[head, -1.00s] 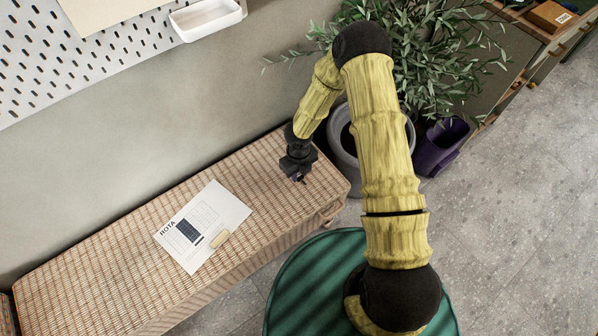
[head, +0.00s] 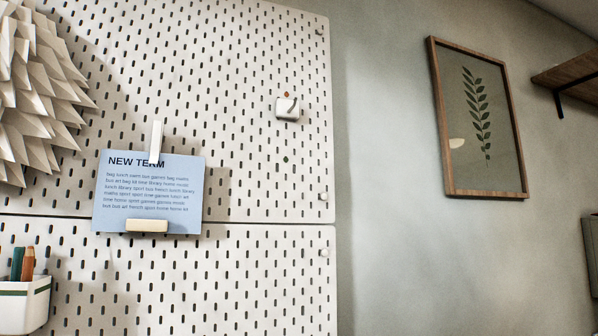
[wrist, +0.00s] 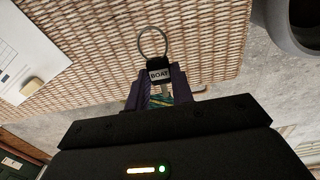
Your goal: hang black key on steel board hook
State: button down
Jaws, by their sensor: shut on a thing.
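The black key (wrist: 159,75) shows in the wrist view as a black-edged tag with a "BOAT" label and a wire ring standing out beyond it. My gripper (wrist: 157,95) is shut on it, with purple fingers on both sides of the tag. The key's lower part is partly hidden between the fingers. The steel board (head: 240,165) is a white, slotted panel on the wall in the head view. A small square white hook (head: 287,107) is fixed at its upper right, bare, with a red dot above it. My gripper is not in the head view.
On the board are a blue "NEW TERM" note (head: 150,200), a white pen cup (head: 25,303) and a folded-paper ornament (head: 35,95). A framed leaf picture (head: 480,120) hangs to the right. The wrist view shows the woven bench (wrist: 100,40) and a grey pot (wrist: 285,30).

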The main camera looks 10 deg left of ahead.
dwell(0.5)
jog(key=shift+w+d+r+m, duration=0.15)
jog(key=shift+d+r+m, duration=0.1)
jog(key=shift+m, duration=0.3)
jog(key=shift+w+d+r+m, duration=0.1)
jog(key=shift+d+m, duration=0.15)
jog(key=shift+m, duration=0.3)
jog(key=w+d+r+n, duration=0.2)
jog(key=d+r+n, duration=0.4)
jog(key=n, duration=0.9)
jog(key=w+d+r+n, duration=0.1)
jog(key=d+r+n, duration=0.5)
jog(key=n, duration=1)
notch_tip(320, 180, up, 2)
jog(key=shift+w+d+r, duration=0.2)
jog(key=shift+w+d, duration=0.05)
jog(key=shift+w, duration=0.1)
jog(key=shift+d, duration=0.1)
